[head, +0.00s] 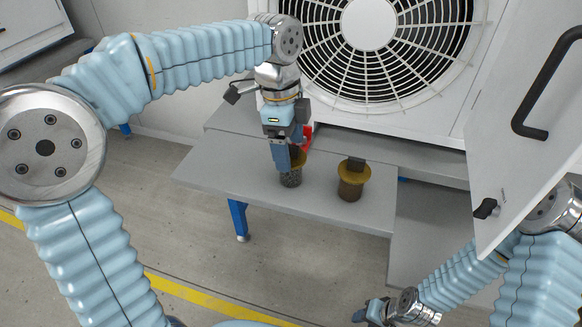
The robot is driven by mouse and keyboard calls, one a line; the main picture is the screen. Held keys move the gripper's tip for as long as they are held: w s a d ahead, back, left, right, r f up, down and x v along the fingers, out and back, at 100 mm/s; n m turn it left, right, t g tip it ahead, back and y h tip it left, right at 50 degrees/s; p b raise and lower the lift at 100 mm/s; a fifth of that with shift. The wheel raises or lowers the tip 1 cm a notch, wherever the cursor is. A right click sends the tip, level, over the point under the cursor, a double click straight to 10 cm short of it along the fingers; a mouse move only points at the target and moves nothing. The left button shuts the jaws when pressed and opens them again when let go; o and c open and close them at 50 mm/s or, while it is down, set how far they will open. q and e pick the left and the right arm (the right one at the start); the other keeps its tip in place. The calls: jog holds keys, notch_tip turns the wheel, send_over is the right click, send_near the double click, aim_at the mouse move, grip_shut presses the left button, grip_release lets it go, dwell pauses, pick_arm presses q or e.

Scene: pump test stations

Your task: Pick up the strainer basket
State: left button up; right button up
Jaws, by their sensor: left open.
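Two small basket-like parts stand upright on the grey shelf (230,172). The left one is a dark grey, speckled basket (291,180) with a gold rim, partly hidden by my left gripper. The right one is a brown basket (350,190) with a wide gold rim and a dark block on top. My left gripper (285,160) is open and points down at the left basket, its fingers overlapping the basket's top in the view. I cannot tell whether they touch it. My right gripper (366,313) is low at the bottom edge, away from both baskets.
A red part (307,136) shows just behind my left gripper. A large fan unit (370,30) stands behind the shelf. An open grey door panel (515,130) with a black handle fills the right side. The shelf's left end is clear.

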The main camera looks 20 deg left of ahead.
aim_at(291, 156)
pick_arm(q)
jog(key=f, duration=0.5)
jog(key=shift+w+d+b, duration=0.2)
jog(key=shift+b, duration=0.1)
jog(key=c, duration=0.5)
